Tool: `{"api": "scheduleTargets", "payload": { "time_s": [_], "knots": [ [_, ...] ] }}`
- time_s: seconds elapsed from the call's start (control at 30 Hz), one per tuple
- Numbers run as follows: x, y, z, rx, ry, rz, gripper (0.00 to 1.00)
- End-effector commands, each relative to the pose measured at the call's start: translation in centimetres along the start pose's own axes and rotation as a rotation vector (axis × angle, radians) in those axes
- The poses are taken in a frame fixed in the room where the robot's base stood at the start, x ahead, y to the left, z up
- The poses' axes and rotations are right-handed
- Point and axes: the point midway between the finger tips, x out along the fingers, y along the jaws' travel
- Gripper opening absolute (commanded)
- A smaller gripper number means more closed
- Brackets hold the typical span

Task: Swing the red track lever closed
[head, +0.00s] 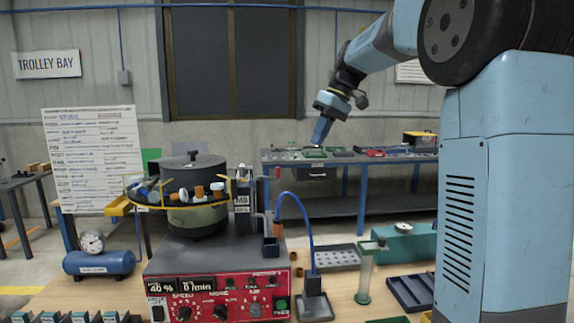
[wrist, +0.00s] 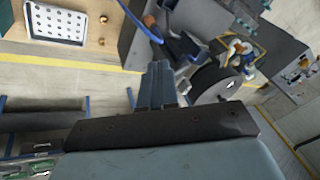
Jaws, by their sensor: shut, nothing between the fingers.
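The bowl feeder (head: 196,222) stands on a red and grey control box (head: 216,294), with bottle-like parts on its yellow-edged track. A small red tip (head: 277,172) on a thin upright stands at the track's right end; it may be the red track lever, but it is too small to tell how it is swung. I cannot pick the lever out in the wrist view, where the bowl (wrist: 215,84) shows right of the fingers. My gripper (head: 319,141) is shut and empty, pointing down, high and to the right of the feeder. Its fingers (wrist: 158,80) show together in the wrist view.
A blue air hose (head: 301,212) arches right of the feeder. A perforated tray (head: 337,257), a clear tube on a green base (head: 364,275) and a dark blue tray (head: 409,292) occupy the bench's right. A gauge tank (head: 98,262) stands left.

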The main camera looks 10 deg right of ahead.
Motion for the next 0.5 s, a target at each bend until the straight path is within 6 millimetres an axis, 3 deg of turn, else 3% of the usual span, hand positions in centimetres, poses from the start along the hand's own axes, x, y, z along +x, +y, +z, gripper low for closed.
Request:
{"api": "scheduleTargets", "payload": {
  "time_s": [0.2,0.5],
  "knots": [
    [0.4,3.0,-3.8,-0.095,-0.003,-0.091,0.0],
    [1.4,6.9,-7.9,-0.233,0.012,-0.211,0.0]
  ]
}}
